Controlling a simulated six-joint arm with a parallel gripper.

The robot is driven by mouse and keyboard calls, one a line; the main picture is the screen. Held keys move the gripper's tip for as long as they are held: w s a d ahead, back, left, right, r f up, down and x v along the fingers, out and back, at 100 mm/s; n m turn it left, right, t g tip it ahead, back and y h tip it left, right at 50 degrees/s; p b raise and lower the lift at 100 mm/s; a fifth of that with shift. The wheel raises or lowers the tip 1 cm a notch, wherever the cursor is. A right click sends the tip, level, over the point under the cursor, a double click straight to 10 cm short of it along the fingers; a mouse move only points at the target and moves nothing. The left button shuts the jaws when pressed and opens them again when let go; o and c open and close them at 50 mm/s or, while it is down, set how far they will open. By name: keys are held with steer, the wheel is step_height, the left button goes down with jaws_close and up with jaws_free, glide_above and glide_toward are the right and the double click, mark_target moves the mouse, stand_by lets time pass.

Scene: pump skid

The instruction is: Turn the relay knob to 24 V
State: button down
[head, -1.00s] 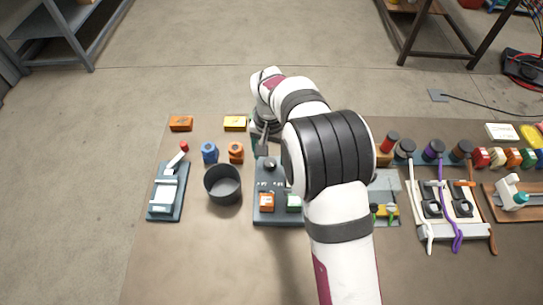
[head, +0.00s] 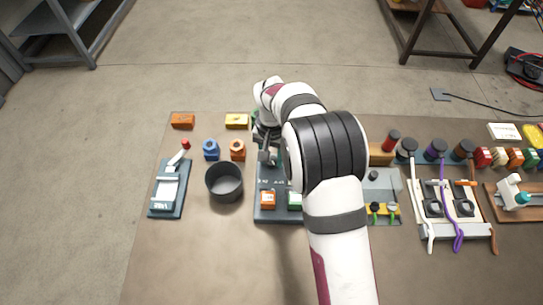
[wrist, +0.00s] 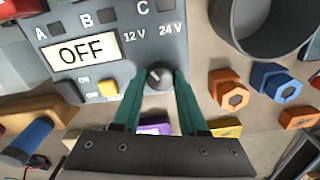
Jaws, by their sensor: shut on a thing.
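The relay panel (wrist: 110,12) is a grey box with 12 V and 24 V marks, and it also shows in the head view (head: 264,217), partly behind my arm. Its dark round knob (wrist: 158,73) sits below the two marks in the wrist view. A small pale mark shows on the knob, but I cannot tell which voltage it points at. My gripper (wrist: 159,80) has its teal fingers on both sides of the knob, shut on it. In the head view my gripper (head: 265,154) is at the panel's far end.
A sign reading OFF (wrist: 82,52) and dark and yellow buttons (wrist: 108,86) are on the panel. A dark round bin (head: 224,183) stands to its left, with blue (head: 210,150) and orange (head: 237,150) nuts behind. A lever unit (head: 167,190) is farther left.

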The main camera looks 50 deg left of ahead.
steer(key=shift+m, duration=0.3)
steer(key=m, duration=0.5)
steer(key=shift+m, duration=0.4)
steer(key=m, duration=0.5)
steer(key=shift+m, duration=0.4)
steer(key=shift+c, duration=2.2)
jaws_free()
steer(key=shift+r, duration=0.1)
